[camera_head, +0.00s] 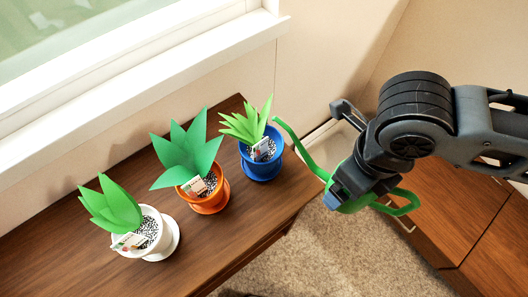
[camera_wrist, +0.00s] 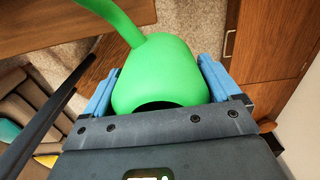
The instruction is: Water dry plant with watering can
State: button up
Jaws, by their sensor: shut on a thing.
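My gripper (camera_head: 350,184) is shut on the green watering can (camera_head: 292,142). It holds the can in the air off the right end of the plant table, with the spout pointing up and left toward the plants. The wrist view shows the can's green body (camera_wrist: 160,78) between my blue fingers. Three plants stand in a row: one in a white pot (camera_head: 153,232), a darker green one in an orange pot (camera_head: 208,203), and one in a blue pot (camera_head: 262,168), nearest the spout. Each has a small tag. I cannot tell which soil is dry. The spout tip is apart from the blue pot.
The plants stand on a brown wooden table (camera_head: 90,270) below a white window sill (camera_head: 130,75). A wooden cabinet (camera_head: 460,210) is at the right. Carpet (camera_head: 335,250) lies between them. The table's front strip is clear.

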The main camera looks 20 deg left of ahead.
aim_at(414, 194)
jog(key=shift+s+d+r+p, duration=0.45)
jog(key=shift+d+r, duration=0.4)
jog(key=shift+d, duration=0.45)
jog(key=shift+s+d+r+p, duration=0.3)
jog(key=shift+d+r+p, duration=0.4)
jog(key=shift+d, duration=0.55)
jog(key=shift+s+d+r+p, duration=0.4)
jog(key=shift+d+r, duration=0.55)
jog(key=shift+d, duration=0.35)
